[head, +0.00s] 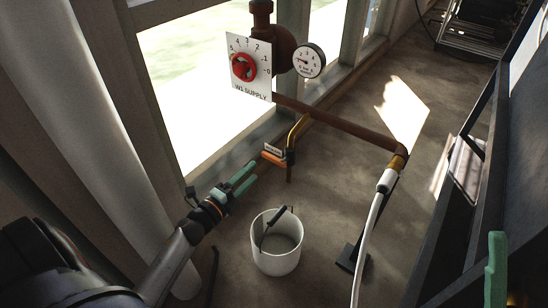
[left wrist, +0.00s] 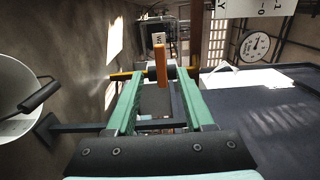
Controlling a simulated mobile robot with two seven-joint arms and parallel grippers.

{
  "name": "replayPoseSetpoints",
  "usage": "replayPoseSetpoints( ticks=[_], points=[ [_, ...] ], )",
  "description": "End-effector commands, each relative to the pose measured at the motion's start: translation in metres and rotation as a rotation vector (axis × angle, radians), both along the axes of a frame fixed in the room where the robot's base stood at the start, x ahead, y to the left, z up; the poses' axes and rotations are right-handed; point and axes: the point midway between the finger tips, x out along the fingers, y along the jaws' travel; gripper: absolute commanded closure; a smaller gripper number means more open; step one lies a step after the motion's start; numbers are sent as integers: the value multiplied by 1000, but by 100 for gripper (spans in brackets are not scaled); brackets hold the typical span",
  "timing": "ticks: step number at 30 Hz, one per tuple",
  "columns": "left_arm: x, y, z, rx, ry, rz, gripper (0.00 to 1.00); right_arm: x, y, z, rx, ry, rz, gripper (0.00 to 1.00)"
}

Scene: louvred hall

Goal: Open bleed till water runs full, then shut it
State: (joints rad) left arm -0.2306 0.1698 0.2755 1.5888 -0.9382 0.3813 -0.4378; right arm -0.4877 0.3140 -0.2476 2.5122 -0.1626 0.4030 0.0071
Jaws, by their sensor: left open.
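The bleed valve's orange lever (head: 274,158) juts left from the thin brass pipe (head: 299,130), beside a small white tag (head: 273,149). My left gripper (head: 254,171) is open, its green fingers pointing at the lever with a small gap in the head view. In the left wrist view the lever (left wrist: 161,65) appears between the open fingertips (left wrist: 160,85); I cannot tell whether they touch it. A faint pale streak shows by the pipe's outlet there; whether it is water is unclear. A white bucket (head: 264,256) stands below. A green finger (head: 497,262), apparently my right gripper's, shows at the right edge.
A red knob (head: 243,67) sits on the W1 SUPPLY plate (head: 262,83), with a round gauge (head: 308,61) beside it. A brown pipe (head: 345,124) leads to a white hose (head: 369,230). A black-handled tool (head: 273,222) leans in the bucket. Windows line the left.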

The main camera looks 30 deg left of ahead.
Motion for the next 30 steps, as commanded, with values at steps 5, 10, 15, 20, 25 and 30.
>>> replayPoseSetpoints(
  ticks=[5, 10, 15, 20, 25, 30],
  points=[
    [25, -2, 0, 0, -2, -1, 48, 0, 1, -6, -4, -1, -2, 24],
    [49, -4, 0, -1, -3, -2, 48, 0, 1, -11, -9, -1, -4, 24],
    [71, -6, 0, -2, -3, -1, 48, 1, 2, -16, -15, 0, -6, 24],
    [69, -6, 1, -2, -1, -1, 48, 1, 2, -15, -16, 1, -6, 24],
    [77, -7, 0, -2, -1, -2, 48, 1, 2, -17, -16, 1, -6, 24],
    [85, -7, 0, -1, -1, -2, 48, 1, 2, -18, -16, 1, -6, 24]
  ],
)
